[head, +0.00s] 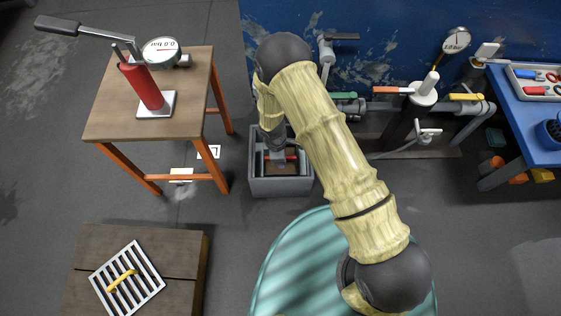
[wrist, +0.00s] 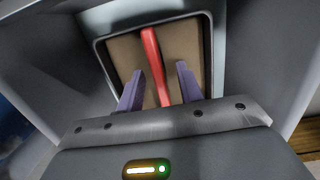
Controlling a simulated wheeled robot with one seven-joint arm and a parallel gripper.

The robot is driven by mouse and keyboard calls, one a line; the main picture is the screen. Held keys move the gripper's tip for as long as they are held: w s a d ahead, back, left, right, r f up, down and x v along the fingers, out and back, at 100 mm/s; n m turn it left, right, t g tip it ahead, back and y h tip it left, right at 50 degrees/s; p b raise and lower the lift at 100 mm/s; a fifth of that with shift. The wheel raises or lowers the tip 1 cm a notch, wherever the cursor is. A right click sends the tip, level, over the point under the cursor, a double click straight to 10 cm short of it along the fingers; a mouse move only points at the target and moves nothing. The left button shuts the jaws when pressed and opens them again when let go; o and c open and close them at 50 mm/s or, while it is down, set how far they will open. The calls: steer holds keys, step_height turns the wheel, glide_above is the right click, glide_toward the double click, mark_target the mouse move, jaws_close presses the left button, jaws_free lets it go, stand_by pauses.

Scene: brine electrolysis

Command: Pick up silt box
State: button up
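The silt box (wrist: 123,56) shows in the wrist view as a grey-rimmed box with brown silt inside and a red bar handle (wrist: 152,60) across its middle. It sits down inside a grey open-topped housing (head: 281,187) on the floor, seen in the head view. My gripper (wrist: 159,68) reaches down into the housing. Its two purple fingers are apart, one on each side of the red handle. A gap shows between each finger and the handle. In the head view my arm and gripper hide part of the box.
A wooden table (head: 105,122) with a red hand pump (head: 142,84) stands left of the housing. A slatted grate with a yellow handle (head: 122,281) lies on a low wooden box at front left. A teal round surface (head: 290,265) is in front. Pipes and valves (head: 385,105) stand behind right.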

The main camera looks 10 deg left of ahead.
steer(key=shift+c, duration=0.3)
jaws_close()
step_height(320, 180, up, 10)
steer(key=p, duration=0.6)
stand_by(0.3)
